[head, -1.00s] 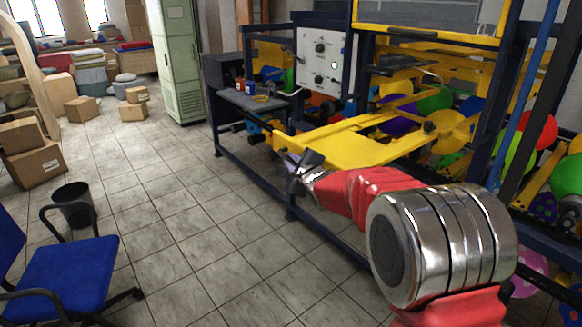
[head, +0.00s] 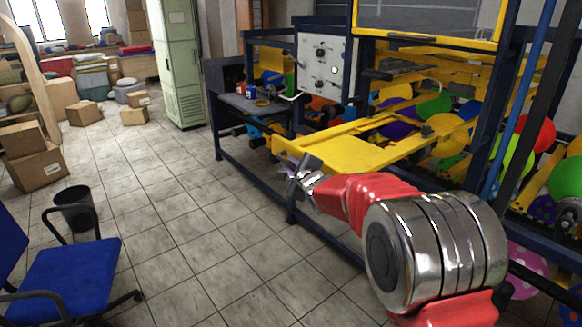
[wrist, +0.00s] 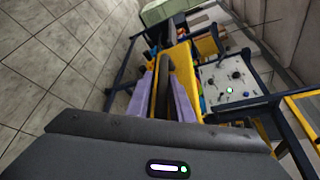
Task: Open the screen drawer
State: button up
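A flat yellow drawer-like frame (head: 345,152) sticks out from the dark blue machine in the head view. My gripper (head: 295,168) is at its near left end, in front of the edge. In the wrist view my purple fingers (wrist: 160,80) are spread apart on either side of a dark rounded bar (wrist: 171,68), with yellow parts of the frame beside it. I cannot tell whether either finger touches the bar. A yellow-bordered screen panel (head: 430,40) with a dark handle is at the upper right of the head view.
A white control panel (head: 320,62) with knobs and a green light stands behind the frame. A side table (head: 255,103) holds small ink pots. A blue chair (head: 65,265) and bin (head: 75,207) are at left; open tiled floor lies between.

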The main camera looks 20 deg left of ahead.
jog(key=shift+r, duration=0.1)
jog(key=shift+v, duration=0.9)
jog(key=v, duration=1.2)
